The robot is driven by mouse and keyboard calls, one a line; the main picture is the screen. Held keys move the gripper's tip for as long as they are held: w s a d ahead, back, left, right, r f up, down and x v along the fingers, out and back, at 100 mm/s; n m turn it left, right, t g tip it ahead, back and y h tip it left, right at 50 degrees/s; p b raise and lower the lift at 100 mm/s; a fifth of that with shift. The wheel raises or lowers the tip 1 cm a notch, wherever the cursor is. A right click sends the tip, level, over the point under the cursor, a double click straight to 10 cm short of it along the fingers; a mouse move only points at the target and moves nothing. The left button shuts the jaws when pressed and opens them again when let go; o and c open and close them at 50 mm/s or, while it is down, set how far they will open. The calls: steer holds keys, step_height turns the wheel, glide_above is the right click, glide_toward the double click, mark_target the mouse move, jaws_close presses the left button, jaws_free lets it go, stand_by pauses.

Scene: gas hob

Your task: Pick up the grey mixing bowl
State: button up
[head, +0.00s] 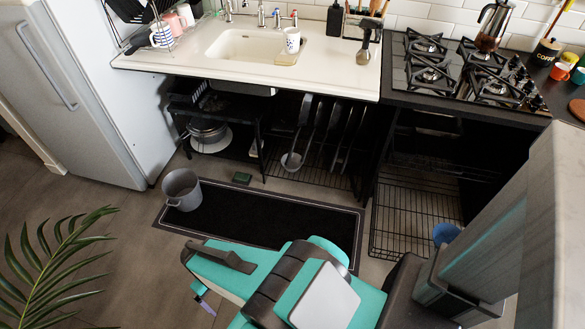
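A grey, deep, round vessel (181,189) that may be the mixing bowl stands on the floor at the left end of the dark mat (262,217). It is upright, and its open top faces up. My teal and black arm fills the lower middle of the head view, to the right of and nearer than the vessel. A small pale and purple part (204,300) sticks out below the arm and may belong to my gripper. I cannot make out the fingers or whether they hold anything. The vessel stands apart from my arm.
A sink counter (150,59) and gas hob (430,75) run along the back. Below are open shelves with pans (291,160) and a wire rack (405,215). A fridge (75,90) stands left. Plant leaves (50,265) cover the lower left. A small green item (242,178) lies by the mat.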

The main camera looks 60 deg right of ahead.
steer(key=w+d+f+m+t+h+b, duration=0.15)
steer(key=w+d+f+t+b, duration=0.4)
steer(key=w+d+f, duration=0.55)
steer(key=w+d+f+m+t+h+b, duration=0.1)
steer(key=w+d+f+m+t+b, duration=0.25)
steer(key=w+d+f+b, duration=0.6)
steer(key=w+d+m+t+h+b, duration=0.15)
steer(key=w+d, duration=0.25)
steer(key=d, duration=0.6)
steer(key=w+d+m+t+h+b, duration=0.1)
steer(key=w+d+t+h+b, duration=0.2)
steer(key=d, duration=0.6)
steer(key=s+d+m+g+h+b, duration=0.1)
steer(key=s+d+m+h+b, duration=0.1)
steer(key=d, duration=0.7)
steer(key=s+d+m+g+h+b, duration=0.1)
steer(key=s+d+h+b, duration=0.3)
steer(key=d, duration=0.6)
steer(key=s+d+m+g+h+b, duration=0.1)
steer(key=s+d+m+h+b, duration=0.2)
steer(key=d, duration=0.6)
steer(key=s+r+h, duration=0.1)
steer(key=s, duration=0.1)
steer(key=shift+s+d+g+h+b, duration=0.2)
steer(key=shift+s+g+h+b, duration=0.1)
steer(key=shift+s+g+b, duration=0.05)
steer(key=shift+w+d+f, duration=0.1)
